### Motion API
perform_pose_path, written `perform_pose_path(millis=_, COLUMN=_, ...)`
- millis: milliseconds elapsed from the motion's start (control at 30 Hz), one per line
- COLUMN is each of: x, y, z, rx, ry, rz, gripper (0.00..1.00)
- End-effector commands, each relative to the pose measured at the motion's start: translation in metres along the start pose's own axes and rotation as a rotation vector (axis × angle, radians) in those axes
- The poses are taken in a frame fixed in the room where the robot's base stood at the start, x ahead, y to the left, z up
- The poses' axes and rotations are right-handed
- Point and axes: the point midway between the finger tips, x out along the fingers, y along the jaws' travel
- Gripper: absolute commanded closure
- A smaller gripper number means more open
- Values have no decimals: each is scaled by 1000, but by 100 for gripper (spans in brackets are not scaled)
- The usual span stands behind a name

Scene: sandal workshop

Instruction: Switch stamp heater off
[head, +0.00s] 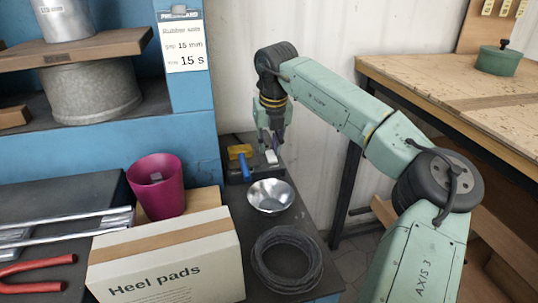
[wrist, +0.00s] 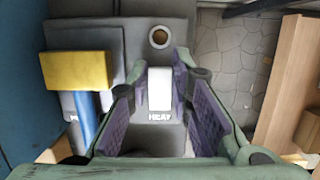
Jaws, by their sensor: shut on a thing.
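The stamp heater (head: 234,173) is a dark box at the back of the narrow black bench top; its dark grey top fills the upper middle of the wrist view (wrist: 115,32). A white switch lever (wrist: 160,88) stands on it above the label "HEAT"; it shows small and pale in the head view (head: 271,157). My gripper (head: 271,142) points down over the heater's right end. In the wrist view its purple-padded fingers (wrist: 160,66) stand on both sides of the lever, shut on it. The lever's exact tilt is unclear.
A yellow block (wrist: 78,70) with a blue handle (wrist: 86,112) lies left of the switch. A round pale-rimmed fitting (wrist: 159,37) is beyond it. A metal bowl (head: 270,196), black coil (head: 287,259), magenta cup (head: 157,186) and heel-pads box (head: 165,262) stand nearer.

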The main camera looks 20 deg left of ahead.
Motion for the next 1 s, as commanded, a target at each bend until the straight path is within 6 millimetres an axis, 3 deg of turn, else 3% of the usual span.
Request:
perform_pose_path(millis=467, x=-2, y=0, z=-1, rx=2, ry=-58, rz=-1, gripper=100)
perform_pose_path(millis=500, x=-2, y=0, z=-1, rx=2, ry=-58, rz=0, gripper=78)
perform_pose_path(millis=600, x=-2, y=0, z=-1, rx=2, ry=-58, rz=0, gripper=72)
perform_pose_path(millis=1000, x=-11, y=-1, z=-1, rx=2, ry=-58, rz=-2, gripper=72)
